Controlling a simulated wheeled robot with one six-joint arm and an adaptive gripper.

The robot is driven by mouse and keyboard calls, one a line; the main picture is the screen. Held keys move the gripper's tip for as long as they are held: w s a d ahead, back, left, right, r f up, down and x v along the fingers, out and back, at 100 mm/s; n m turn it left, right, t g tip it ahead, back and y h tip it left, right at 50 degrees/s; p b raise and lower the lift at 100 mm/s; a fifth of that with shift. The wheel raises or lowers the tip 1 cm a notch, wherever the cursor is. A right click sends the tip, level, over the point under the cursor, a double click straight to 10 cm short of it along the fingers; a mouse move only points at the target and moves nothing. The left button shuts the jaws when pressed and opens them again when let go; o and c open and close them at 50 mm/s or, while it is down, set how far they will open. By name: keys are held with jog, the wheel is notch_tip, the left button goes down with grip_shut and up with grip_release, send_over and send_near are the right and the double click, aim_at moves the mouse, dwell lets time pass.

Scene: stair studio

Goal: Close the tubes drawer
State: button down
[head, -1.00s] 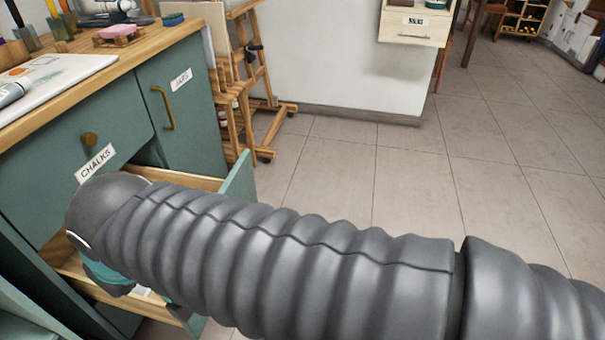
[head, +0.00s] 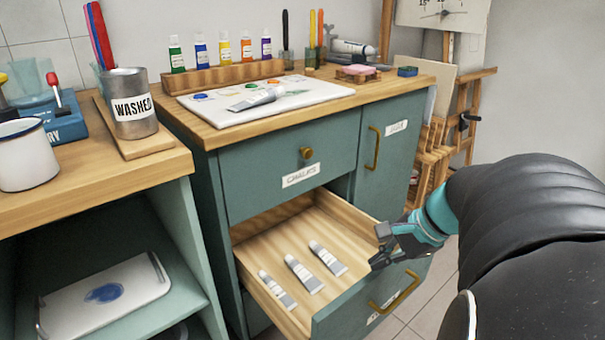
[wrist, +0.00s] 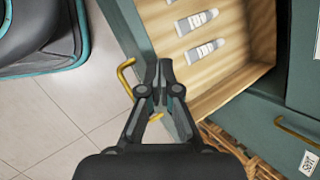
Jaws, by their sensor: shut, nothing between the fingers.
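The tubes drawer stands open below the chalks drawer (head: 290,160), with its wooden inside (head: 290,240) showing. Several white and grey paint tubes (head: 303,273) lie in it; two also show in the wrist view (wrist: 197,21). Its green front carries a brass handle (head: 397,290), also visible in the wrist view (wrist: 124,76). The label beside the handle is mostly hidden. My gripper (head: 377,258) is shut and empty at the top edge of the drawer front, toward its right end. In the wrist view the fingertips (wrist: 160,66) overlap the front's edge; I cannot tell whether they touch it.
A green cabinet door marked jars (head: 385,145) is right of the drawers. The worktop above holds a white palette (head: 265,100) and paint tubes. An open shelf with a white tray (head: 105,295) is at left. A wicker basket (wrist: 225,145) shows near the gripper. Tiled floor before the drawer is clear.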

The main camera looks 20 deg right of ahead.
jog(key=s+d+f+m+t+b, duration=0.1)
jog(key=s+d+m+t, duration=0.25)
jog(key=d+m, duration=0.55)
jog(key=s+d+f+m+t+b, duration=0.1)
jog(key=s+d+m+t, duration=0.3)
jog(key=d, duration=0.9)
jog(key=w+a+f, duration=0.2)
jog(key=w, duration=0.4)
jog(key=w+a+f+m+b, duration=0.1)
jog(key=w+a+f, duration=0.1)
jog(key=w, duration=0.4)
jog(key=shift+a+f+g, duration=0.25)
jog(key=shift+a+g, duration=0.1)
jog(key=shift+a, duration=0.1)
